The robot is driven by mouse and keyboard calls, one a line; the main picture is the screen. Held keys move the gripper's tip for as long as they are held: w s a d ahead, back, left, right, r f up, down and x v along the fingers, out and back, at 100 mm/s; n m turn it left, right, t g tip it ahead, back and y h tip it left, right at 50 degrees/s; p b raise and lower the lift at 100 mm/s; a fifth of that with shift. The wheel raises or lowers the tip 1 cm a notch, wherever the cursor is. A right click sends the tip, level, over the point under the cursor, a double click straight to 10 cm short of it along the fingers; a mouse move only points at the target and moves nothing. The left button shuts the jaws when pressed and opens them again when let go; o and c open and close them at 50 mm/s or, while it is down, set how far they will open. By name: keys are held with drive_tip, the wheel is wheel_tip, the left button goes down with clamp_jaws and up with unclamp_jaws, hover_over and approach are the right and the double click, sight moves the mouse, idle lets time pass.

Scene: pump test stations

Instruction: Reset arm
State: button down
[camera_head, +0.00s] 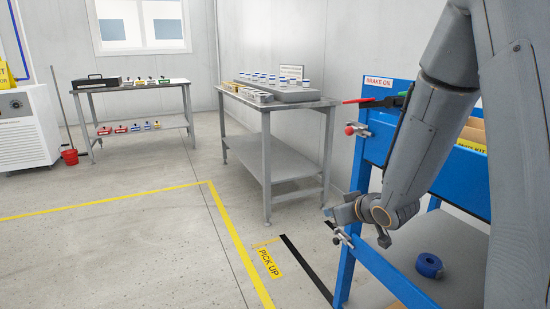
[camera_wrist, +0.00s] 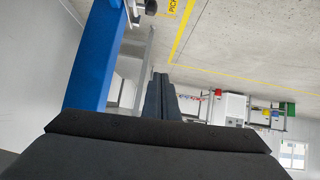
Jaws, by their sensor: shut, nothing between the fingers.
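My arm hangs folded at the right of the head view, in front of a blue cart (camera_head: 376,145). My gripper (camera_head: 332,212) is at the arm's lower end, pointing left, close to the cart's front post in the picture. In the wrist view my gripper (camera_wrist: 160,78) shows as dark fingers together in the middle, with nothing between them. The blue post of the cart (camera_wrist: 95,60) stands to their left in that view. I cannot tell the exact gap between gripper and post.
A second table (camera_head: 130,85) with coloured tagged items is farther left. A blue tape roll (camera_head: 429,265) lies on the cart's lower shelf. The floor (camera_head: 120,235) at left is clear.

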drive_tip(key=s+a+r+g+h, duration=0.1)
drive_tip(key=s+a+g, duration=0.4)
drive_tip(key=s, duration=0.7)
drive_tip(key=s+a+r+n+g+h, duration=0.1)
drive_tip(key=s+a+g, duration=0.1)
drive_tip(key=s+a, duration=0.7)
drive_tip(key=s+a+r+g+h, duration=0.1)
drive_tip(key=s+a+g, duration=0.3)
drive_tip(key=s, duration=1)
drive_tip(key=d+r+m+p, duration=0.5)
drive_tip(key=d+r+p, duration=1.2)
drive_tip(key=r+p, duration=0.5)
drive_tip(key=p, duration=0.3)
drive_tip(key=shift+s+d+m+h, duration=0.25)
drive_tip(key=shift+s+m+h, duration=0.05)
